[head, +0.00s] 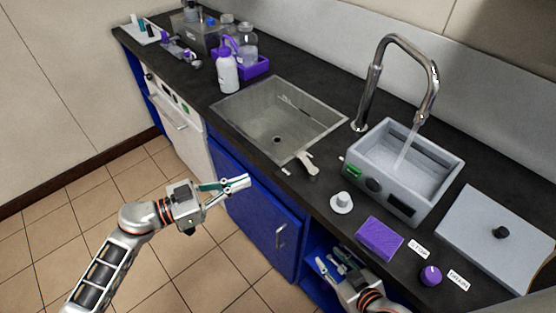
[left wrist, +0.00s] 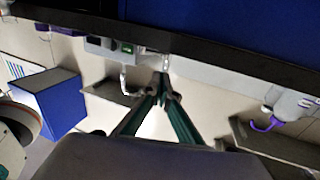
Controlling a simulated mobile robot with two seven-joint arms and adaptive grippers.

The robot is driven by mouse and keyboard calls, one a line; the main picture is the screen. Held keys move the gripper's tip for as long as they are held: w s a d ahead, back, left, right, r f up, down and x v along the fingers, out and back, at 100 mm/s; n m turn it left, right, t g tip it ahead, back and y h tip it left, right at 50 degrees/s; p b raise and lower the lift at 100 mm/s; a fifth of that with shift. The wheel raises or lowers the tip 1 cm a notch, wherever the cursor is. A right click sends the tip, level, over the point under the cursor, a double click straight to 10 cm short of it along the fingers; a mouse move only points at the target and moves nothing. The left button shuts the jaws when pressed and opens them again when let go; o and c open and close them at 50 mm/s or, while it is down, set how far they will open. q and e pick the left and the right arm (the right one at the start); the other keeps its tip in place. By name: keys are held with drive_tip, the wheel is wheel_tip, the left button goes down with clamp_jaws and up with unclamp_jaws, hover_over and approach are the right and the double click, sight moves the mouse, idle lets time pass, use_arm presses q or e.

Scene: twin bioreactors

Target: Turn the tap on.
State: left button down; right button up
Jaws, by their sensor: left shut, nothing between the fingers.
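The chrome tap (head: 375,85) is a tall curved spout behind the counter's sink area. A stream of water (head: 405,150) falls from it into a grey water bath (head: 440,178). A small pale lever (head: 307,162) stands at the sink's front right corner. My left gripper (head: 246,182) is shut and empty, in front of the counter, left of and a little below the lever and apart from it. Its fingers meet in the left wrist view (left wrist: 161,88). My right gripper (head: 332,258) is low by the counter's front edge, fingers apart, with nothing seen between them.
The metal sink (head: 245,108) is empty. A purple box (head: 379,239), a purple knob (head: 430,275), a small white knob (head: 342,202) and a grey lid (head: 500,238) lie to the right. Blue cabinet doors (head: 250,195) are below.

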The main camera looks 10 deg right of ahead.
sight(300, 160)
use_arm(q)
drive_tip(key=x, duration=1.3)
drive_tip(key=shift+f+b, duration=0.1)
drive_tip(key=shift+b, duration=0.25)
drive_tip(key=shift+w+d, duration=0.1)
drive_tip(key=shift+d, duration=0.4)
